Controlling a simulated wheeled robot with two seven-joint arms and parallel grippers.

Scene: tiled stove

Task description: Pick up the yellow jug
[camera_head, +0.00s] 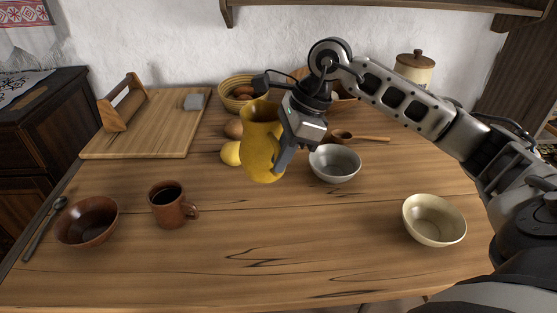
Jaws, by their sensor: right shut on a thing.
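The yellow jug (261,146) is near the middle of the head view, over the wooden table. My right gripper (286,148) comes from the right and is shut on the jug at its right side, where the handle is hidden. The jug is roughly upright, tilted slightly. Its base seems to be above the table, but the gap is hard to tell. My left gripper is not in view.
A yellow lemon (231,154) lies just left of the jug and a grey bowl (335,164) stands to its right. A brown mug (170,205), a brown bowl (87,222) and a cream bowl (434,221) stand nearer. A cutting board (150,135) lies back left. The front middle is clear.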

